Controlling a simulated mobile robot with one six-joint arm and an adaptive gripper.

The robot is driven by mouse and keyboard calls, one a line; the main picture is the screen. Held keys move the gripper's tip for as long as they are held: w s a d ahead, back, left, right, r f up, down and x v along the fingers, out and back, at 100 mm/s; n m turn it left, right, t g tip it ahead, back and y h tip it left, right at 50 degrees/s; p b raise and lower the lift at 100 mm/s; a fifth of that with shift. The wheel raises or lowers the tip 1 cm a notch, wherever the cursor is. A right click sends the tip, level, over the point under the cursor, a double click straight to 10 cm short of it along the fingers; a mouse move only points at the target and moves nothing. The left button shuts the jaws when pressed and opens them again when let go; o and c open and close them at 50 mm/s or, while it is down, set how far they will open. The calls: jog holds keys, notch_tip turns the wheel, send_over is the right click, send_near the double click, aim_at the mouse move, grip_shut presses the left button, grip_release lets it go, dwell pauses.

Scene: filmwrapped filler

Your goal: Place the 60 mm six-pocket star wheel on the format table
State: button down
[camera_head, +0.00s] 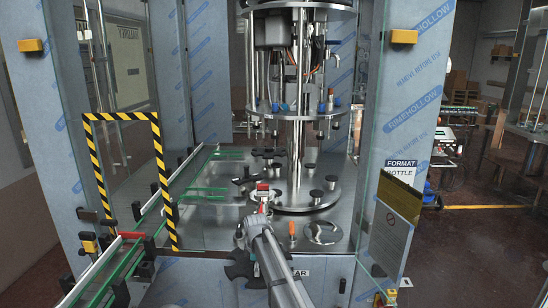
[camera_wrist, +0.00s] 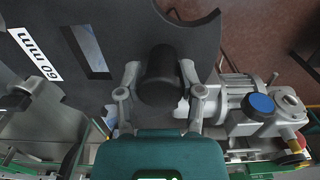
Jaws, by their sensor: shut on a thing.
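The 60 mm star wheel (camera_wrist: 105,45) is a dark plate with a white "60 mm" label, upside down in the wrist view. My gripper (camera_wrist: 161,88) is shut on its black knob (camera_wrist: 160,70), one finger on each side. In the head view the dark lobed wheel (camera_head: 238,266) shows beside and behind my arm, at the front edge of the machine; my gripper is hidden there. The format table (camera_head: 214,236) is the bare steel top inside the machine. Whether the wheel overlaps the table edge is unclear.
A striped black-and-yellow frame (camera_head: 162,190) and a green-railed conveyor (camera_head: 110,275) stand left. An orange-handled part (camera_head: 292,230) and a steel cut-out plate (camera_head: 323,233) are on the table's front right. A central column (camera_head: 297,150) stands behind. The wrist view shows a motor (camera_wrist: 238,100).

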jog(key=shift+f+b, duration=1.9)
jog(key=shift+f, duration=0.45)
